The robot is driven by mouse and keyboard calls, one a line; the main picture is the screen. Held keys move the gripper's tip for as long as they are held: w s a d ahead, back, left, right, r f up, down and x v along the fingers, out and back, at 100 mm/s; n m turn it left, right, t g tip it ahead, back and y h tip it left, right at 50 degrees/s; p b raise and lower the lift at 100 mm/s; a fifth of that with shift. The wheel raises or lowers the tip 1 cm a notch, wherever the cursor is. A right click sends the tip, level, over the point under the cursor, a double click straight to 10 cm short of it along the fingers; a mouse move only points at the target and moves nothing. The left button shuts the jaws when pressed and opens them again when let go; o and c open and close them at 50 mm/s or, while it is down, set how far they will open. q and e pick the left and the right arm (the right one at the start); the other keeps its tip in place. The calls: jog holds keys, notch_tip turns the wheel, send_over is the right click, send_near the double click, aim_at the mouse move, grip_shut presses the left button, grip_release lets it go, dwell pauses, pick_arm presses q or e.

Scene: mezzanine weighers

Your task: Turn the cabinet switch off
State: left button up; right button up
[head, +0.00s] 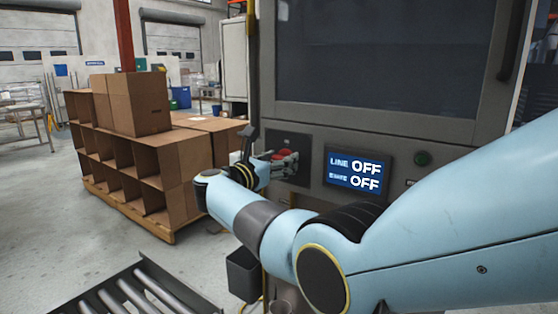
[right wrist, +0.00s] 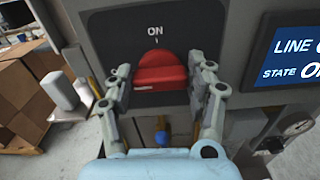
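The cabinet switch is a red knob (right wrist: 160,72) on a dark plate, with the word ON and a small mark above it in the right wrist view. In the head view the knob (head: 284,154) is small and partly covered by my right gripper (head: 272,158). In the right wrist view the two fingers of my right gripper (right wrist: 163,82) stand apart on either side of the knob, with a narrow gap visible on each side. The display (head: 357,171) beside the switch reads LINE OFF and STATE OFF. My left gripper is not in view.
Cardboard boxes (head: 137,104) stand on a pallet at left. A roller conveyor (head: 140,295) is at the bottom. Open floor lies at left.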

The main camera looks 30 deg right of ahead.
jog(key=c, duration=0.5)
jog(key=shift+f+n+b, duration=0.15)
jog(key=shift+n+b, duration=0.15)
jog(key=shift+b, duration=0.3)
jog(key=shift+c, duration=0.2)
jog(key=o, duration=1.2)
jog(key=shift+c, duration=0.2)
jog(key=v, duration=0.7)
jog(key=shift+a, duration=0.3)
